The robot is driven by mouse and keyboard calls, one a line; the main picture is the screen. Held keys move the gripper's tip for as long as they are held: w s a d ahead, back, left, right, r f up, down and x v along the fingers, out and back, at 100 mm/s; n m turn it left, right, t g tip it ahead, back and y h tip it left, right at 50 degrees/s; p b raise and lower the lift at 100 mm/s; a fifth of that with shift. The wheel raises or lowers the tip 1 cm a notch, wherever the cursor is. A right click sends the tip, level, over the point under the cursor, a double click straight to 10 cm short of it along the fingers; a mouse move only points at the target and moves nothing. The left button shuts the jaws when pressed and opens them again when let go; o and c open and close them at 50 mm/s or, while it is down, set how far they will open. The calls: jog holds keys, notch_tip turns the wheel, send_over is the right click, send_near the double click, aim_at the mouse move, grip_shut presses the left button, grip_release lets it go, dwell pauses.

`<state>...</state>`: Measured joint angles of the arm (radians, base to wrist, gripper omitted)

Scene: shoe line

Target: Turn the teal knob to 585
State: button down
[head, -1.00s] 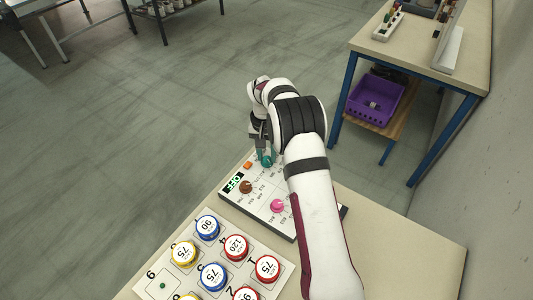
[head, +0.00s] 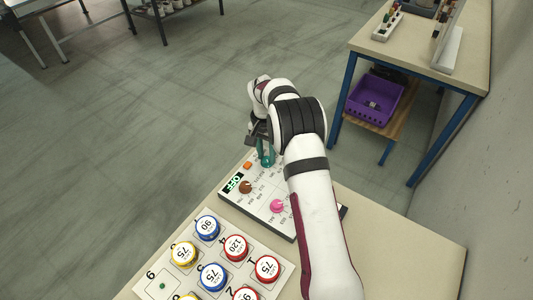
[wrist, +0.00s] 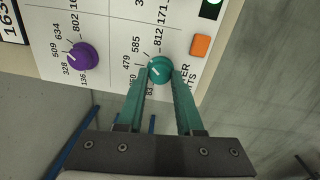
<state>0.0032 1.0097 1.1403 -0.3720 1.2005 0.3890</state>
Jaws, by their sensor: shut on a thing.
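The teal knob (wrist: 159,69) sits on the white panel (wrist: 112,20), with printed numbers around it, including 585, 479 and 812. Its small pale mark seems to point left, towards the 479 side; the exact reading is hard to tell. My gripper (wrist: 161,74) has its two teal fingers shut on the knob, one on each side. In the head view, my gripper (head: 266,159) reaches down to the far edge of the panel (head: 262,222), and the knob is hard to tell apart from the fingers there.
A purple knob (wrist: 83,55) and an orange button (wrist: 201,45) are near the teal knob. In the head view, a brown knob (head: 246,187), a pink knob (head: 278,206) and a small display (head: 232,183) share the panel. A board with numbered discs (head: 170,264) lies in front.

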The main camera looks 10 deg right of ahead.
aim_at(264, 158)
jog(key=c, duration=0.6)
grip_release()
jog(key=shift+o, duration=0.2)
notch_tip(264, 158, up, 16)
jog(key=shift+w+a, duration=0.2)
jog(key=shift+a, duration=0.1)
jog(key=shift+f, duration=0.1)
